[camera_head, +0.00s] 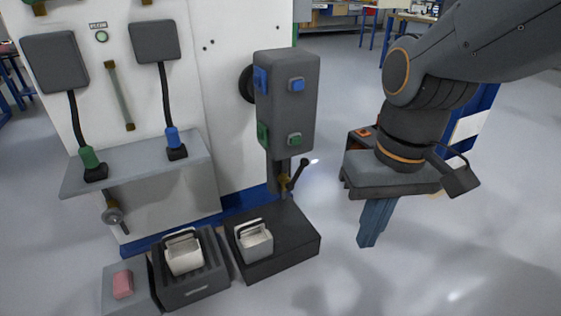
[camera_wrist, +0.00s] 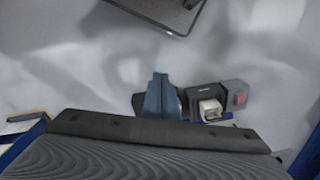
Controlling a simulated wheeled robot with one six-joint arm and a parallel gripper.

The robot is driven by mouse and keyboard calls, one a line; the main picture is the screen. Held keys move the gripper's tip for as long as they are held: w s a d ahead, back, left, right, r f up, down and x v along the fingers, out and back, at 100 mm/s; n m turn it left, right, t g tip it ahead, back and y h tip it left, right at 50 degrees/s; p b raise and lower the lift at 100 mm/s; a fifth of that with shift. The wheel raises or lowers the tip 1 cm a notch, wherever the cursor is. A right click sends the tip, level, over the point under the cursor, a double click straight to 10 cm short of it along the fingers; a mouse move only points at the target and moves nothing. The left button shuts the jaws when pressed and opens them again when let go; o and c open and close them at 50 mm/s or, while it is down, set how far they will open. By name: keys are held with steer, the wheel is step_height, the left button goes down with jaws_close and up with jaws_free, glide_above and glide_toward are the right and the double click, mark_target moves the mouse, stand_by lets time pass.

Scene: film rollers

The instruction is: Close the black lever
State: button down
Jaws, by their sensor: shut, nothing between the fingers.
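The black lever (camera_head: 297,173) sticks out on a small brass-coloured pivot below the grey control box (camera_head: 287,105) in the head view. It slants up to the right, with its tip beside a bright spot. My gripper (camera_head: 366,240) hangs to the right of the lever, lower than it and clear of it. Its blue fingers are together and empty, pointing down. In the wrist view the shut fingers (camera_wrist: 160,80) show in the middle. I cannot make out the lever in the wrist view.
A black platform (camera_head: 300,243) carries a white container (camera_head: 254,240). Left of it are a dark tray (camera_head: 195,293) with another white container (camera_head: 183,252) and a grey block with a pink piece (camera_head: 123,285). A shelf (camera_head: 140,163) holds green and blue-handled levers.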

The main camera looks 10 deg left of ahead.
steer(key=w+a+f+n+t+b, duration=0.1)
steer(key=w+a+f+n+t, duration=0.2)
steer(key=w, duration=0.8)
steer(key=w+a+f+n+t+b, duration=0.2)
steer(key=w+a+f+n+t, duration=0.2)
steer(key=w+a+f+t, duration=0.3)
steer(key=w+a+f+n+t+b, duration=0.1)
steer(key=w+a+f+n+t, duration=0.2)
steer(key=w+f, duration=0.6)
steer(key=w+a+t, duration=0.1)
steer(key=w+a, duration=0.1)
steer(key=w, duration=0.3)
steer(key=shift+w+a+t+b, duration=0.3)
steer(key=shift+t+b, duration=0.05)
steer(key=shift+t, duration=0.05)
steer(key=shift+w+f, duration=0.1)
steer(key=b, duration=0.3)
glide_toward(297, 174)
steer(key=w+a+r, duration=0.2)
steer(key=w+a, duration=0.1)
steer(key=w, duration=0.1)
steer(key=w+d, duration=0.1)
steer(key=w+d+f, duration=0.1)
steer(key=shift+w+d+f+b, duration=0.25)
steer(key=shift+w+d+b, duration=0.1)
steer(key=shift+b, duration=0.05)
